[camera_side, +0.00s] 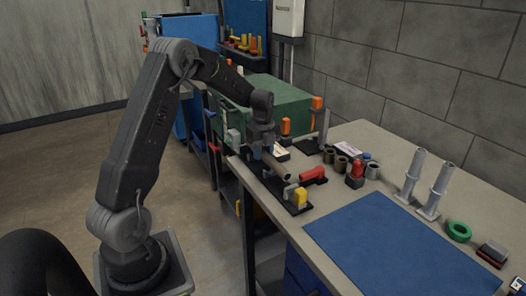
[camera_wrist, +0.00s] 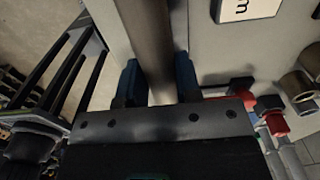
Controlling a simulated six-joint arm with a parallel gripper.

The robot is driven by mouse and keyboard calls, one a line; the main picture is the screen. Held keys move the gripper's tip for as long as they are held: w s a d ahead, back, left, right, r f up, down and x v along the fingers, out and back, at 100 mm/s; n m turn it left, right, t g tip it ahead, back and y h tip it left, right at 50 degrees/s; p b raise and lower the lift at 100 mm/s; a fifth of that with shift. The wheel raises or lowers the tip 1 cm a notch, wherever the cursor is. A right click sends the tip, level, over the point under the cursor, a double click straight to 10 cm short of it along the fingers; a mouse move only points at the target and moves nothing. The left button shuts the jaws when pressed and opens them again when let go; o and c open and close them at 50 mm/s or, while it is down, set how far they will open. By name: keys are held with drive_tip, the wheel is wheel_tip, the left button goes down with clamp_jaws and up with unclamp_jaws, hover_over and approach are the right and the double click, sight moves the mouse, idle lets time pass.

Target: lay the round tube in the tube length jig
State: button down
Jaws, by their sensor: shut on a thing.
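The round tube (camera_side: 278,168) is a brownish cylinder lying roughly level, its near end pointing at the jig's yellow block. In the wrist view the tube (camera_wrist: 150,38) runs up the picture between the two blue-tipped fingers. My gripper (camera_side: 263,150) is shut on the tube near its far end; it also shows in the wrist view (camera_wrist: 158,82). The tube length jig has a black base (camera_side: 297,209), a yellow block (camera_side: 300,196) and a red clamp (camera_side: 313,175). The tube is over the jig's base; I cannot tell whether it rests in it.
A blue mat (camera_side: 390,245) covers the near bench. Two grey upright posts (camera_side: 436,190) on feet, a green ring (camera_side: 459,231) and a red-topped part (camera_side: 355,172) stand to the right. Short brown tubes (camera_side: 341,164) stand behind the jig. A green box (camera_side: 285,100) is at the back.

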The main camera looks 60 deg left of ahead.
drive_tip(key=shift+f, duration=1.35)
idle(0.6)
drive_tip(key=c, duration=0.7)
unclamp_jaws()
drive_tip(key=shift+c, duration=0.2)
wheel_tip(320, 180, up, 14)
drive_tip(key=shift+d, duration=0.1)
drive_tip(key=s+d+r+n+t, duration=0.1)
drive_tip(key=s+d+r+n, duration=0.25)
drive_tip(key=d, duration=0.35)
drive_tip(key=s+d+r+n+t, duration=0.2)
drive_tip(key=s+d+n, duration=0.25)
drive_tip(key=d, duration=0.25)
drive_tip(key=s+d+r+n+t, duration=0.1)
drive_tip(key=s+d+r+n, duration=0.1)
drive_tip(key=s+d+n, duration=0.4)
drive_tip(key=s+d+f+n+t, duration=0.1)
drive_tip(key=s+d+f+n, duration=0.1)
drive_tip(key=s+d+n, duration=0.2)
drive_tip(key=s+d, duration=0.2)
drive_tip(key=s, duration=0.2)
drive_tip(key=shift+f+t, duration=0.2)
drive_tip(key=shift+t, duration=0.1)
